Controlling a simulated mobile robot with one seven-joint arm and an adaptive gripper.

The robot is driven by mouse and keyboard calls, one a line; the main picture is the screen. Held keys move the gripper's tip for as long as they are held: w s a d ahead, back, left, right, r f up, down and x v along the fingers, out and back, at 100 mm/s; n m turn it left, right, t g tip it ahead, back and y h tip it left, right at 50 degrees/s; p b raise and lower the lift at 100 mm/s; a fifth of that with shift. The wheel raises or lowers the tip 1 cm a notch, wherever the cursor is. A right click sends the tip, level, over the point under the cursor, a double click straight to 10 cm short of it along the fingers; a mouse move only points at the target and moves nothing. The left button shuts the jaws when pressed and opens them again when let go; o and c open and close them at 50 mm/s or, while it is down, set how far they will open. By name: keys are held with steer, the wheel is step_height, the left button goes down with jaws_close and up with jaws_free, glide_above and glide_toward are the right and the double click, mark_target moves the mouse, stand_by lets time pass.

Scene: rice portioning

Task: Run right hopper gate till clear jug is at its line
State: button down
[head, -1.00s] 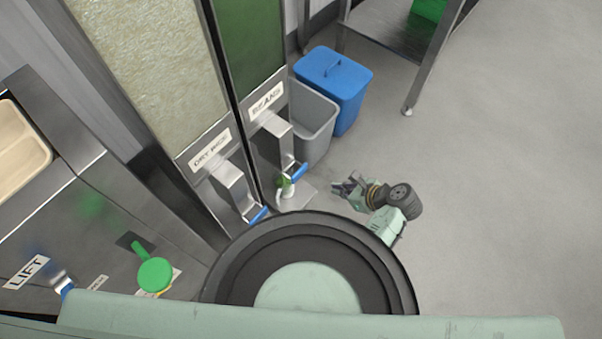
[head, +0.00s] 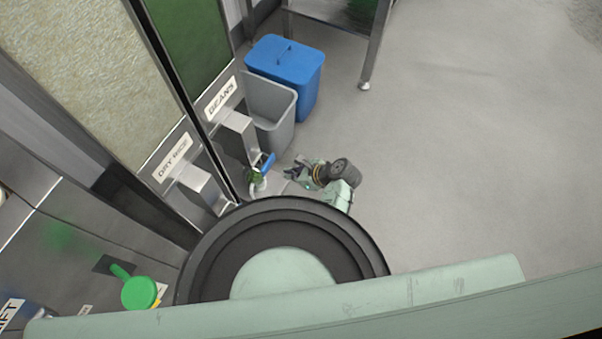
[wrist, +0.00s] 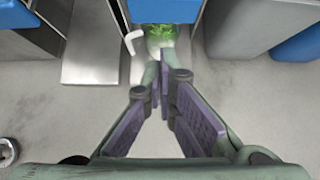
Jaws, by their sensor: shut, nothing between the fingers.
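The right hopper, labelled BEANS (head: 220,97), has a green window and a metal spout (head: 238,127). Its blue gate handle (head: 267,162) is at the spout's lower end. The clear jug (head: 257,180) stands below it with green beans inside; its line cannot be made out. In the wrist view the jug (wrist: 160,33) is at the top centre, its white handle to the left, with blue gate handle (wrist: 165,10) above. My gripper (head: 292,173) is shut and empty, just right of the jug and handle. Its fingertips (wrist: 168,68) point toward the jug.
The left hopper, labelled DRY RICE (head: 173,157), stands beside the beans hopper. A grey bin (head: 275,125) and a blue lidded bin (head: 285,75) stand behind my gripper. Open floor lies to the right.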

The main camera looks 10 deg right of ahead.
steer(key=shift+w+a+f+p, duration=0.2)
steer(key=shift+w+a, duration=0.5)
steer(key=shift+a, duration=0.25)
steer(key=shift+w+a+f+p, duration=0.1)
steer(key=shift+w+a+f, duration=0.05)
steer(key=shift+w+a, duration=0.65)
steer(key=shift+s+a, duration=0.1)
steer(key=shift+s, duration=0.05)
steer(key=shift+w+a+p, duration=0.35)
steer(key=shift+w+a, duration=0.25)
steer(key=shift+a, duration=0.25)
steer(key=shift+w+a+p, duration=0.3)
steer(key=shift+w+a, duration=0.3)
steer(key=shift+a, duration=0.25)
steer(key=shift+r, duration=0.1)
steer(key=shift+s+d+p, duration=0.2)
steer(key=shift+d+p, duration=0.1)
steer(key=shift+p, duration=0.05)
glide_toward(269, 165)
steer(key=s+d, duration=0.1)
steer(key=s+d+p, duration=0.1)
steer(key=d, duration=0.1)
steer(key=shift+s+d, duration=0.1)
steer(key=shift+s, duration=0.1)
